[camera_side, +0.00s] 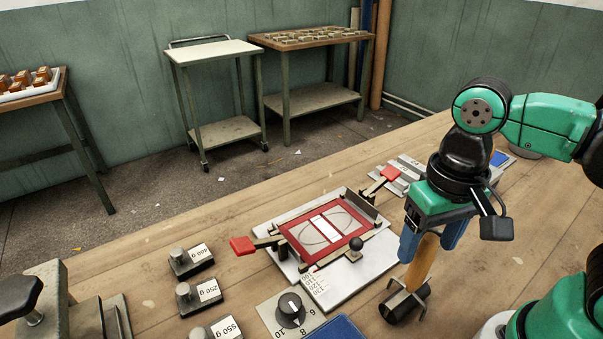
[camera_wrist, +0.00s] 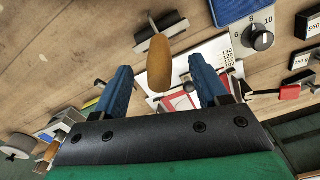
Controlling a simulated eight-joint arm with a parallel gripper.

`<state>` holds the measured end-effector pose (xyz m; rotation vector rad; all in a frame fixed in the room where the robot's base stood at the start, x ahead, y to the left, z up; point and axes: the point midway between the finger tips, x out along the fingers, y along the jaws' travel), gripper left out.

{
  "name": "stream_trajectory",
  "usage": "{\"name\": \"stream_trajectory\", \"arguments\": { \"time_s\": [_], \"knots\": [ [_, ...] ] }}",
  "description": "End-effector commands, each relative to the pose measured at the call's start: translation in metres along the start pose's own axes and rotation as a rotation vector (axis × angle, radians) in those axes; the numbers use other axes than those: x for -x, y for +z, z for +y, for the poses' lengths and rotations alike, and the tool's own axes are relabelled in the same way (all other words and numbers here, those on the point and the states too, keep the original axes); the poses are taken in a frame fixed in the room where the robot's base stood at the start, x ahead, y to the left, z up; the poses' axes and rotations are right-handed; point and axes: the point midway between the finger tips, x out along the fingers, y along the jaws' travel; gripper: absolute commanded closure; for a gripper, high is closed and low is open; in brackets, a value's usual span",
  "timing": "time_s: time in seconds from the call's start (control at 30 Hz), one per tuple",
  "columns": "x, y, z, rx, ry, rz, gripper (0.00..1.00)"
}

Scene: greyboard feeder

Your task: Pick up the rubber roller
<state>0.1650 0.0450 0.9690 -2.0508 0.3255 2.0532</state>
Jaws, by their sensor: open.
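The rubber roller has a black cylinder (camera_side: 404,304) in a metal frame and an orange-brown wooden handle (camera_side: 421,264). It rests on the wooden table in front of the white board, with its handle pointing up. My gripper (camera_side: 431,241) is above it, pointing down, its blue fingers open. In the side view the handle's upper end shows between the fingers. In the wrist view the handle (camera_wrist: 159,66) lies near the gap between the open fingers (camera_wrist: 164,80), and the black cylinder (camera_wrist: 161,27) is farther off. I cannot tell whether a finger touches the handle.
The white board with a red frame (camera_side: 292,236) lies just left of the roller. A dial box (camera_side: 272,318), a blue pad (camera_side: 338,328) and several labelled weights (camera_side: 190,260) are further left. Bare table is right of the roller.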

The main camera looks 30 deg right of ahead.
Motion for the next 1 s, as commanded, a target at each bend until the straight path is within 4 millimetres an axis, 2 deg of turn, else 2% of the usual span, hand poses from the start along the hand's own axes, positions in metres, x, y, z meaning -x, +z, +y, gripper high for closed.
{"name": "stream_trajectory", "arguments": {
  "time_s": [0.17,0.43,0.67,1.0],
  "knots": [
    [-0.0095,0.0003,0.0003,0.000,0.000,0.001,0.33],
    [-0.0107,0.0003,0.0004,0.000,-0.001,0.001,0.33],
    [-0.0106,0.0003,0.0004,0.001,-0.001,0.001,0.99],
    [-0.0099,0.0002,0.0003,0.001,-0.001,0.001,1.00]
  ]
}}
